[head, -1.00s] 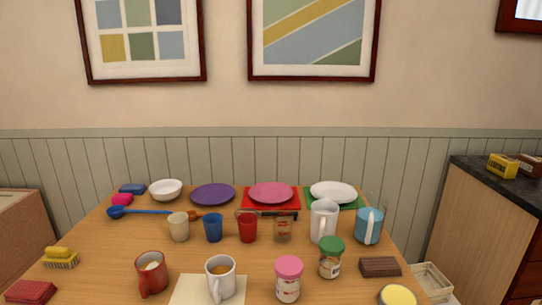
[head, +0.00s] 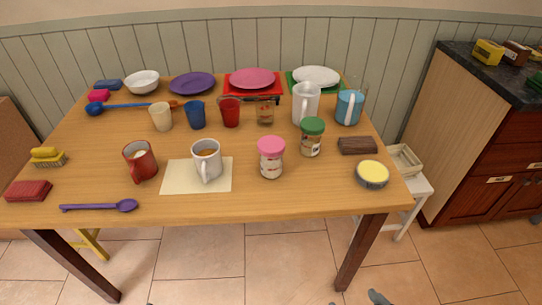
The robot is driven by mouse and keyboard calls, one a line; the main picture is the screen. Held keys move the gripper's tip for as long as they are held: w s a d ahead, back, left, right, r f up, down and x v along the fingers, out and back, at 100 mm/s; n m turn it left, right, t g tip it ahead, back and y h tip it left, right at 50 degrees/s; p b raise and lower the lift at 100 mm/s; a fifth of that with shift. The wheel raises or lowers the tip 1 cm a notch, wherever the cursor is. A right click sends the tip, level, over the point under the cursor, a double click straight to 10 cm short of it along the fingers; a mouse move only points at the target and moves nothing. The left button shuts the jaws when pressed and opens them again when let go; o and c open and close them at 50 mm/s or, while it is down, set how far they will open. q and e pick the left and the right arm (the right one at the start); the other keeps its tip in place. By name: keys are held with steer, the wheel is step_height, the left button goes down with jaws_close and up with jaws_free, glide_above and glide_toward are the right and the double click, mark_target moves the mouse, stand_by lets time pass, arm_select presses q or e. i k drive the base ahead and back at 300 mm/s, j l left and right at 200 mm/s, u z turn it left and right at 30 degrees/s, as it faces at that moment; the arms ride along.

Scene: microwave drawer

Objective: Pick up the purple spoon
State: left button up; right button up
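The purple spoon (head: 99,206) lies flat near the front left edge of the wooden table in the head view. Its bowl points right and its handle points left. Nothing covers it. Neither of my grippers can be made out. A small grey shape at the bottom edge is too cut off to identify.
A red sponge-like block (head: 29,191) lies left of the spoon, with a yellow brush (head: 47,157) behind it. A red mug (head: 140,161) and a white mug on a cream mat (head: 182,181) stand behind and right. The table's front edge (head: 200,219) is close. Bare wood surrounds the spoon.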

mark_target(128, 204)
steer(key=u, duration=1.25)
